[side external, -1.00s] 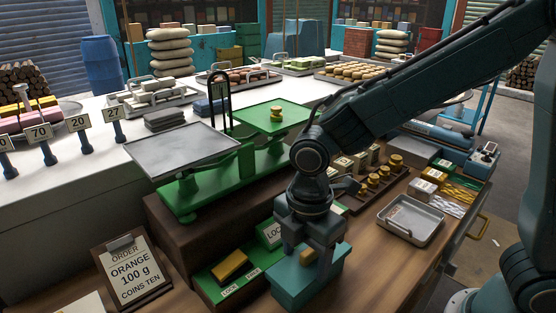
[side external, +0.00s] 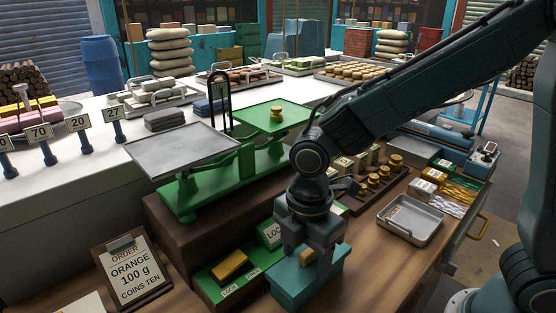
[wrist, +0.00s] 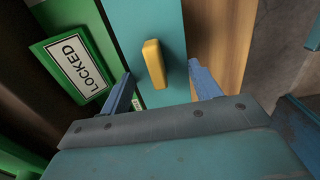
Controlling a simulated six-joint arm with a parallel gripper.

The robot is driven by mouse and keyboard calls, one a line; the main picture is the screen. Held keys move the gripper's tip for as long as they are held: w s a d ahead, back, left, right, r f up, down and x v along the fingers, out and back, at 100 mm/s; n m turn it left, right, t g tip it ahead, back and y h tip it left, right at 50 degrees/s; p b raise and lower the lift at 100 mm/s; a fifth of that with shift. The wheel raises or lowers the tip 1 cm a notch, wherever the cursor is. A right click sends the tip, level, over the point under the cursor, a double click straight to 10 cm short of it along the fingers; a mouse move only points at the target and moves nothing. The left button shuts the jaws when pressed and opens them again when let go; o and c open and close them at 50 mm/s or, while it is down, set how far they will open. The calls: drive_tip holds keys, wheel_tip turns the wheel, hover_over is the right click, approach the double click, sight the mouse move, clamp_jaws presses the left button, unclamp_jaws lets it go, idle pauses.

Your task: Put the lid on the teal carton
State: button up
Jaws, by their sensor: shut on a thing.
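A teal box shape, the teal carton (side external: 291,298), stands at the front of the wooden counter. A flat teal lid (wrist: 150,20) with a yellow bar handle (wrist: 153,63) lies under my gripper (side external: 308,260).
A green balance scale (side external: 200,197) stands behind on a brown plinth. A metal tray (side external: 411,220) lies to the right. An order board (side external: 131,272) leans at front left.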

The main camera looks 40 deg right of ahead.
drive_tip(key=shift+f, duration=0.75)
idle(1.6)
drive_tip(key=o, duration=1.3)
drive_tip(key=shift+r, duration=0.1)
drive_tip(key=shift+r, duration=3.4)
